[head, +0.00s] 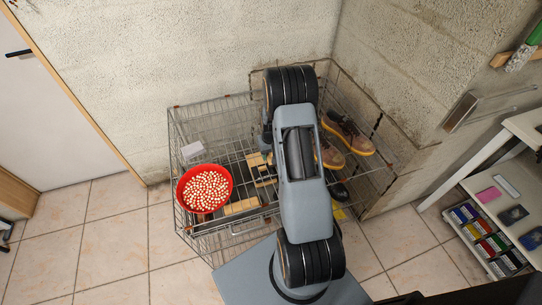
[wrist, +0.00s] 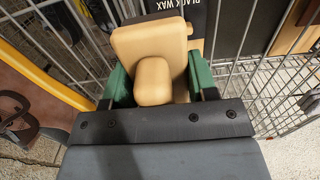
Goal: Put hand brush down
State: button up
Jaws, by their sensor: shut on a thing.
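The hand brush (wrist: 150,50) shows in the wrist view as a pale wooden block with a rounded handle pointing toward the camera. My gripper (wrist: 158,78) has green fingers, one on each side of the brush, and is shut on it. The brush is inside or just over a wire basket (wrist: 255,75); whether its far side touches anything is hidden. In the head view my arm covers the gripper and I cannot make out the held brush there.
A dark box lettered "BLACK WAX" (wrist: 172,15) is just beyond the brush. In the head view, the wire basket (head: 205,125) holds brown shoes (head: 345,132) at right and wooden pieces (head: 262,170).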

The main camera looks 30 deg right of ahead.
jog(key=shift+f, duration=0.85)
jog(key=shift+f, duration=0.2)
jog(key=o, duration=1.1)
